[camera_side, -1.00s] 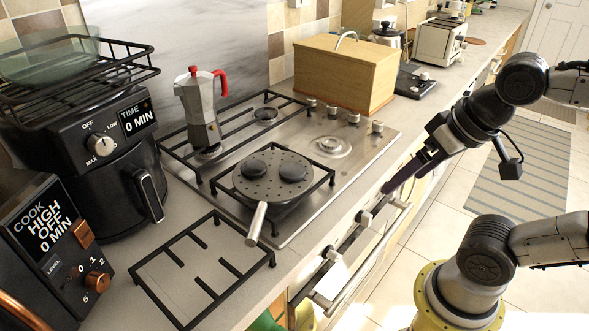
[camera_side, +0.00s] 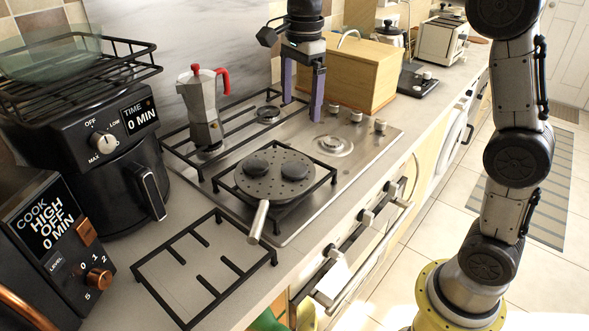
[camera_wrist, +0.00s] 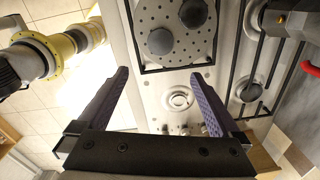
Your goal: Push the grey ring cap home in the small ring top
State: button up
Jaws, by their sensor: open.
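A small ring top (camera_side: 332,146) sits on the bare right part of the steel cooktop, with no grate over it. A round pale grey ring cap (camera_wrist: 178,98) shows at its middle in the wrist view; I cannot tell whether it sits level or fully down. My gripper (camera_side: 301,108) points down above the back right of the cooktop, open and empty. In the wrist view my gripper (camera_wrist: 160,76) has its fingers wide apart, with the ring top between them, nearer the right finger. The fingers appear well above it and not touching it.
A perforated pan (camera_side: 272,185) with two dark round pieces stands on the front grate, left of the ring top. A moka pot (camera_side: 200,110) and another burner (camera_side: 267,114) are at the back. A wooden box (camera_side: 372,75) stands close behind my gripper. Knobs (camera_side: 356,117) line the right edge.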

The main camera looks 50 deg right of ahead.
aim_at(297, 167)
jog(key=f, duration=1.5)
jog(key=shift+w+a+f, duration=0.1)
jog(key=shift+w+f, duration=0.1)
jog(key=shift+w, duration=0.15)
jog(key=c, duration=1.3)
